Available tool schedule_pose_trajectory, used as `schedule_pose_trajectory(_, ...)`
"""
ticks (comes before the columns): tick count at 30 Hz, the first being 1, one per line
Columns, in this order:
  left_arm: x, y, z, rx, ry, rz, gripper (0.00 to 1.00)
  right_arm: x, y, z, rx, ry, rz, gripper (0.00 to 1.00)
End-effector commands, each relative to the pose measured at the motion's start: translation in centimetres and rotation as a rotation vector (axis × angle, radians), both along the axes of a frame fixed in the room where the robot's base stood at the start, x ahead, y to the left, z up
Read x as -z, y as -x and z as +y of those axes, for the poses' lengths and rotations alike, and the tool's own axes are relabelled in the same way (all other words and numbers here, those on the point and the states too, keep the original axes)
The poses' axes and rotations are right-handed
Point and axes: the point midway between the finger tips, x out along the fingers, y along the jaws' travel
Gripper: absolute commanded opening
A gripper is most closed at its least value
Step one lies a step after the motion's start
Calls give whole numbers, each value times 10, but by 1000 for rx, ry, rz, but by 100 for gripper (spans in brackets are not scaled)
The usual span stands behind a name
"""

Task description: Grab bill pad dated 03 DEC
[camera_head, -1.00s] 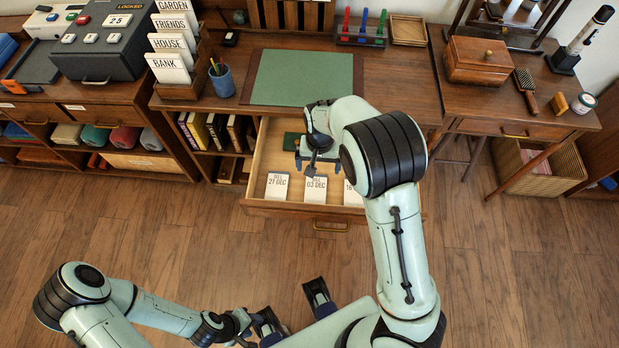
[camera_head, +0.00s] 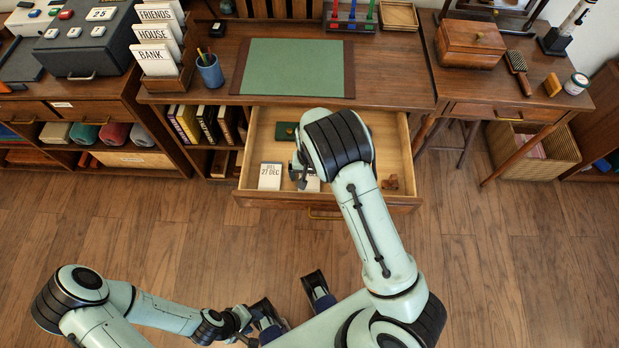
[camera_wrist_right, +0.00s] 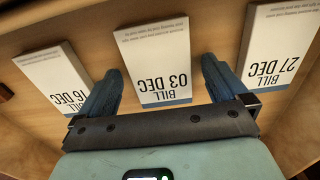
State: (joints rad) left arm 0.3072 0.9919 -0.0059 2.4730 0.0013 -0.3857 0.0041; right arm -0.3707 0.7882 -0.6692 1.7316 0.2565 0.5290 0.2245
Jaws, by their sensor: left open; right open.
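The bill pad dated 03 DEC (camera_wrist_right: 155,70) is a white block with a blue lower edge, lying in the open drawer. In the head view only a sliver of it (camera_head: 313,185) shows beside my right arm. My right gripper (camera_wrist_right: 163,66) is open, with one finger on each side of this pad; I cannot tell whether they touch it. The 27 DEC pad (camera_wrist_right: 275,50) and 16 DEC pad (camera_wrist_right: 58,80) lie on either side; the 27 DEC pad also shows in the head view (camera_head: 270,176). My left gripper (camera_head: 294,304) is open and empty, low over the floor.
The open drawer (camera_head: 262,130) holds a green item (camera_head: 286,131) and a small brown object (camera_head: 390,183). Above it is the desk with a green mat (camera_head: 294,67). A blue pen cup (camera_head: 210,72) stands left of the mat. The floor in front is clear.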

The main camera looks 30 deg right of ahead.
Motion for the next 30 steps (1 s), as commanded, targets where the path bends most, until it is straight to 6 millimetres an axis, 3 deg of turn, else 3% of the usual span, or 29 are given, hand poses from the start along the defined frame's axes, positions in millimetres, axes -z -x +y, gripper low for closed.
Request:
schedule_pose_trajectory(6,0,0,0,0,0,0,43,0,0,0,0,0,-1,97)
schedule_pose_trajectory(11,0,0,0,0,0,0,43,0,0,0,0,-1,-1,45)
schedule_pose_trajectory(12,0,0,0,0,0,0,43,0,0,0,0,-1,-1,40)
schedule_pose_trajectory(23,-1,0,0,0,0,0,43,-5,-1,0,-1,0,-1,40)
schedule_pose_trajectory(30,-6,-2,0,0,0,-2,43,-35,-1,1,-1,-2,-5,40)
